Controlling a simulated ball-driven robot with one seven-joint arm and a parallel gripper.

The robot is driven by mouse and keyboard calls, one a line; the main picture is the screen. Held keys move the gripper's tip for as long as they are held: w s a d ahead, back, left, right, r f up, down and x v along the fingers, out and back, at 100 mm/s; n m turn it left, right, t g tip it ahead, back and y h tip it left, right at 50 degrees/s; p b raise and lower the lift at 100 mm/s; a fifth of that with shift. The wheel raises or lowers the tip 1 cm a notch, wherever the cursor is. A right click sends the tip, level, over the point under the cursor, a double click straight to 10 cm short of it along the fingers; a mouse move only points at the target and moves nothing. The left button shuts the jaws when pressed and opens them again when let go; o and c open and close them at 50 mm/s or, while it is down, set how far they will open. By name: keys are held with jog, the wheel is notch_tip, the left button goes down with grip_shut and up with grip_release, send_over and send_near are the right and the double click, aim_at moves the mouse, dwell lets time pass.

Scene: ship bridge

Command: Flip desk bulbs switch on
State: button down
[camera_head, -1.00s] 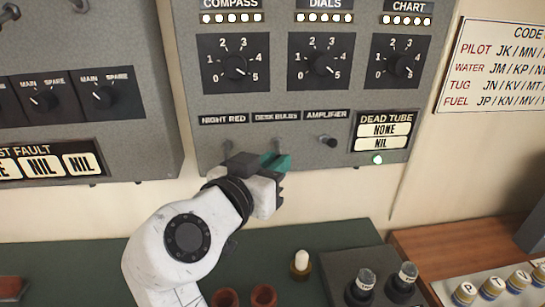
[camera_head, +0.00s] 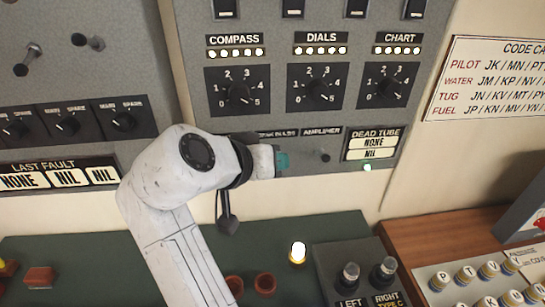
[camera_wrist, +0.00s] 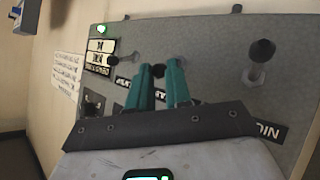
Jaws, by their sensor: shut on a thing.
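The desk bulbs label (camera_head: 277,134), partly covered, sits on the grey panel above my gripper (camera_head: 282,160). My gripper's teal fingertips are at the panel, left of the amplifier switch (camera_head: 323,155). In the wrist view the fingers (camera_wrist: 162,85) are shut around a dark-tipped switch (camera_wrist: 158,71), which I take to be the desk bulbs switch. My arm hides it in the head view. Its exact tilt cannot be told. A small bulb (camera_head: 298,252) on the green desk glows bright white.
The night red switch (camera_wrist: 262,55) is beside my fingers in the wrist view. Dial knobs (camera_head: 318,88) are above. The dead tube display (camera_head: 373,148) and a green lamp (camera_head: 367,167) are at the right. Black knobs (camera_head: 384,272) stand on the desk below.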

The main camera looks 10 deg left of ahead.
dwell(0.3)
jog(key=c, duration=1.1)
grip_release()
jog(key=shift+o, duration=0.2)
jog(key=b+v, duration=0.3)
jog(key=v, duration=0.7)
jog(key=shift+s+a+r, duration=0.2)
jog(key=shift+r, duration=0.05)
jog(key=shift+s, duration=0.1)
